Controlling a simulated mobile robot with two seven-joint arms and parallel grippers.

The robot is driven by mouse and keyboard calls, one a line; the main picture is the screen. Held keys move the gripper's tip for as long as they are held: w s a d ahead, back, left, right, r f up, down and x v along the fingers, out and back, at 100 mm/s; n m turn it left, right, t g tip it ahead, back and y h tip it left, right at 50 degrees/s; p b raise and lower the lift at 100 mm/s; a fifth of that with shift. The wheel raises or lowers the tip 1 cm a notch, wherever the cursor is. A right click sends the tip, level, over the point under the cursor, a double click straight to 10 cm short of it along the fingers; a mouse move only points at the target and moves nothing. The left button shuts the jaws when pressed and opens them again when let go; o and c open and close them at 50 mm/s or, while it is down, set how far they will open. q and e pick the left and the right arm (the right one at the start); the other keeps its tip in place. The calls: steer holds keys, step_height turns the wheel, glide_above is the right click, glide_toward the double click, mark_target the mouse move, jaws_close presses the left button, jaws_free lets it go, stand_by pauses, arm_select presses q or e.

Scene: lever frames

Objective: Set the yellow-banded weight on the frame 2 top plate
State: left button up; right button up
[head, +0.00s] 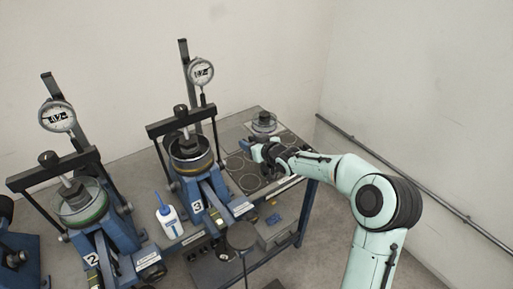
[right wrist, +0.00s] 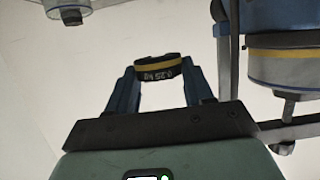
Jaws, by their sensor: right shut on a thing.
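The yellow-banded weight (right wrist: 158,68) is a short black disc with a yellow stripe and small lettering. It sits between the blue fingers of my right gripper (right wrist: 160,82), which is shut on it. In the head view my right gripper (head: 256,149) is above the rack's right end, beside frame 3, and the weight is hard to make out. Frame 2 (head: 92,259) stands at the left, with a dial gauge (head: 57,116) and a green-banded clear cell (head: 85,206). I cannot tell which part is its top plate. My left gripper is not in view.
Frame 3 (head: 196,207), with a yellow-banded cell (head: 190,158), stands between my right gripper and frame 2. A dark round plate (head: 240,236) is in front of frame 3. A clear cell (head: 264,123) stands behind my gripper.

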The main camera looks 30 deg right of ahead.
steer(key=shift+r, duration=1.6)
steer(key=shift+w+a, duration=0.1)
